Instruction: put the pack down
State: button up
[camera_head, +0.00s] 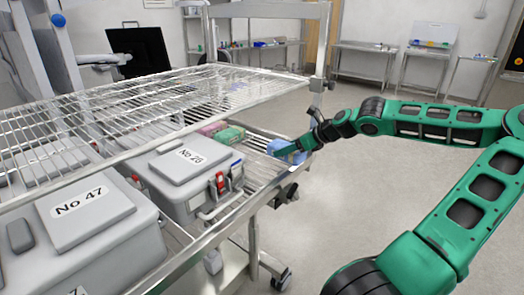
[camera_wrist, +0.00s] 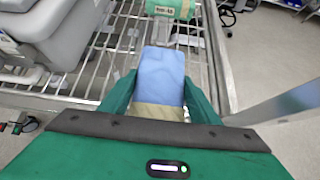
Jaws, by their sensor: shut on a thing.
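A blue pack (camera_head: 287,150) with a tan end is at the right end of the cart's lower wire shelf in the head view. In the wrist view the blue pack (camera_wrist: 161,78) lies between the two green fingers. My gripper (camera_head: 291,148) is shut on it; it also shows in the wrist view (camera_wrist: 160,100). The pack is over the wire shelf (camera_wrist: 105,50), close to the shelf's right rail. Whether its underside touches the wires I cannot tell.
A green pack (camera_wrist: 170,8) lies farther along the shelf. Grey cases marked No 26 (camera_head: 188,165) and No 47 (camera_head: 80,215) stand on the left. The upper wire shelf (camera_head: 150,100) hangs above them. A cart post (camera_head: 318,50) stands behind my gripper.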

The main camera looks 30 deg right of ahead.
jog(key=w+a, duration=0.1)
jog(key=w, duration=0.2)
jog(key=w+a, duration=0.1)
jog(key=w, duration=0.2)
jog(key=w+a, duration=0.1)
jog(key=w, duration=0.2)
jog(key=shift+w+a, duration=0.1)
jog(key=shift+a, duration=0.1)
jog(key=shift+f, duration=1.75)
jog(key=o, duration=1.3)
jog(key=shift+c, duration=0.2)
